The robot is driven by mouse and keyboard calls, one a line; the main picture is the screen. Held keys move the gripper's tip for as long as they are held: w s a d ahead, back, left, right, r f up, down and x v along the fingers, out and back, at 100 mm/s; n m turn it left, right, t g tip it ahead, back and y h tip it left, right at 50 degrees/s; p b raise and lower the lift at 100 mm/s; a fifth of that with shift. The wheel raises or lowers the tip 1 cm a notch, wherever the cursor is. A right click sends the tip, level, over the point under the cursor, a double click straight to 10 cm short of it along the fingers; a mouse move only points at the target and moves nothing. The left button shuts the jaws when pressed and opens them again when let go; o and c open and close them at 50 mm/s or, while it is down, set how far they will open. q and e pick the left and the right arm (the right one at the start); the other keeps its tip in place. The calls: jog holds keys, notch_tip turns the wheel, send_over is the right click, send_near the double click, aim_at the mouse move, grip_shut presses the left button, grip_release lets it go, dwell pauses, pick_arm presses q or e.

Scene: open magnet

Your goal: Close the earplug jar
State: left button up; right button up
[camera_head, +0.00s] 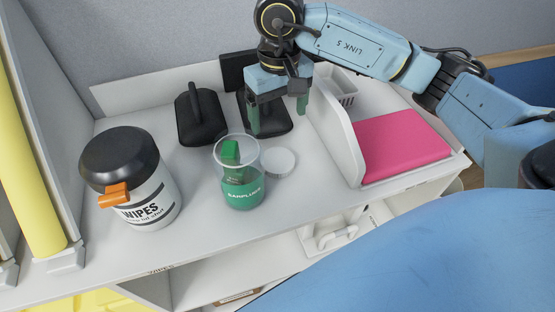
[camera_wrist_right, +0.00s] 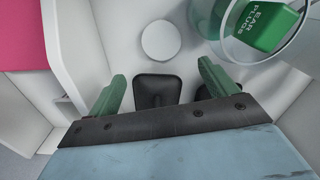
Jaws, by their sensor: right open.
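The earplug jar (camera_head: 240,180) is a clear, open-topped container with a green label, standing upright on the white shelf. A green earplug pack (camera_head: 231,152) is inside it; the pack also shows in the right wrist view (camera_wrist_right: 264,24). A round white lid (camera_head: 279,162) lies flat on the shelf, just right of the jar; it also shows in the right wrist view (camera_wrist_right: 161,40). My right gripper (camera_head: 278,120) is open and empty, with green fingers, above the shelf behind the jar and lid. In the right wrist view the lid is ahead of the fingers (camera_wrist_right: 160,85). My left gripper is out of view.
A wipes canister (camera_head: 150,205) with a black top and orange tab stands left of the jar. Black holders (camera_head: 200,118) stand behind. A white divider (camera_head: 337,135) and pink block (camera_head: 402,145) are at right. The shelf's front is clear.

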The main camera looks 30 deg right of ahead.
send_over(278, 160)
notch_tip(278, 160, down, 8)
jog(key=shift+w+d+r+p, duration=0.1)
jog(key=shift+p, duration=0.3)
jog(key=shift+f+p, duration=0.75)
jog(key=shift+f, duration=1.95)
jog(key=shift+c, duration=0.4)
jog(key=c, duration=0.7)
